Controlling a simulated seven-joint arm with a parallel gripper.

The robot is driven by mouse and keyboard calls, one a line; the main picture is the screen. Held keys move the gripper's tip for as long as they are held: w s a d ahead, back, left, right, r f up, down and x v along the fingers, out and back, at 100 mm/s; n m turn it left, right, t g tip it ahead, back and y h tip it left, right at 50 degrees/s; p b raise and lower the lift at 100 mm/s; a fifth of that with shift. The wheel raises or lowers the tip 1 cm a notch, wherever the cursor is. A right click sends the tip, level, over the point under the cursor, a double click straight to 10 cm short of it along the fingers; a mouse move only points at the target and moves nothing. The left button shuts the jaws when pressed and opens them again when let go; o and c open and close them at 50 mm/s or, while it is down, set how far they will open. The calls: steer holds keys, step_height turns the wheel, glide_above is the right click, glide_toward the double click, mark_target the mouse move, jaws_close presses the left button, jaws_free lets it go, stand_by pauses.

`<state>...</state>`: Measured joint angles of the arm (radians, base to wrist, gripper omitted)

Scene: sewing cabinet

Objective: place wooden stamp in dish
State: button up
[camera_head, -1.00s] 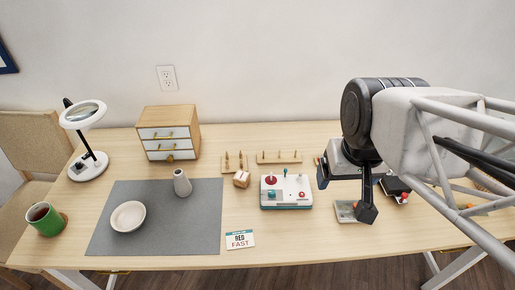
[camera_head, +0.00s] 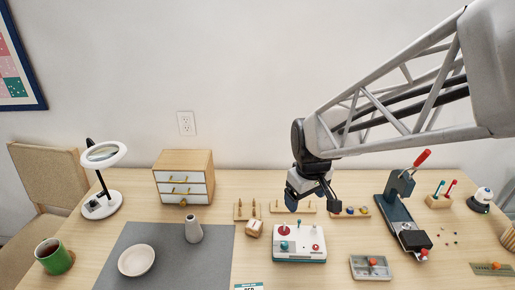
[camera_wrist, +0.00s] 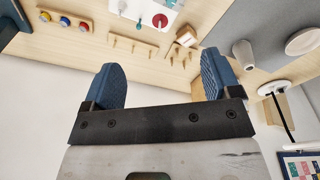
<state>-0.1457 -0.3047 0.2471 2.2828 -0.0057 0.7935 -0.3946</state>
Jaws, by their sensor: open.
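A small light wooden block (camera_head: 254,228), probably the wooden stamp, stands just left of the control box in the head view. It also shows in the wrist view (camera_wrist: 186,37). The pale round dish (camera_head: 136,260) lies on the grey mat; the wrist view shows it at the right edge (camera_wrist: 303,41). My gripper (camera_head: 316,203) is open and empty, raised over the table, behind and a little right of the control box, to the right of the block. Its blue finger pads (camera_wrist: 160,85) are wide apart, with nothing between them.
The control box (camera_head: 299,243) with red button and levers stands right of the block. Pegged wooden racks (camera_head: 247,211) stand behind. A grey vase (camera_head: 193,229) stands between block and dish. A green mug (camera_head: 54,256), lamp (camera_head: 102,180) and drawer cabinet (camera_head: 184,178) are at left.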

steer(key=w+a+f+n, duration=0.4)
steer(key=w+a+f, duration=0.3)
steer(key=w+f, duration=0.25)
steer(key=n+g, duration=0.1)
steer(key=n, duration=0.2)
glide_above(254, 224)
step_height(254, 224, down, 10)
steer(key=shift+r, duration=0.1)
steer(key=shift+f, duration=1.4)
steer(key=shift+f, duration=2.55)
steer(key=shift+c, duration=0.3)
steer(key=c, duration=1)
